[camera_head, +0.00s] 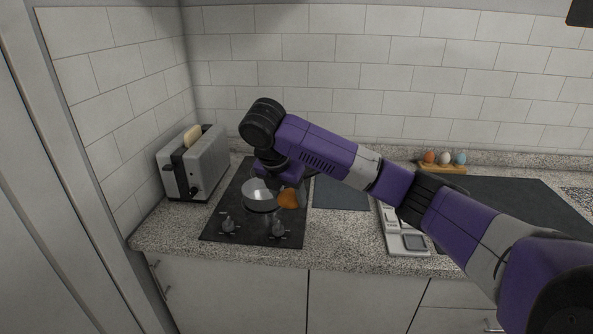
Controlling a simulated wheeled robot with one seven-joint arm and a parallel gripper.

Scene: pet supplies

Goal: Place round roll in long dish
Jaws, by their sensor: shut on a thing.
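An orange-brown rounded thing, which looks like the round roll (288,199), is at my gripper (289,191), above the dark cooktop. My gripper points down and is shut on the roll; its fingers are small and partly hidden by my wrist. A round, silver-grey pan or bowl (258,197) is just left of the roll. I cannot tell whether they touch. I cannot make out the long dish for certain; my arm crosses the middle and right of the counter and may hide it.
A toaster (190,168) with bread in it stands left of the black cooktop (222,215). A dark board (341,194) lies to the right, then a pale tray with compartments (393,243), partly behind my arm. A wooden egg holder (452,169) stands by the back wall.

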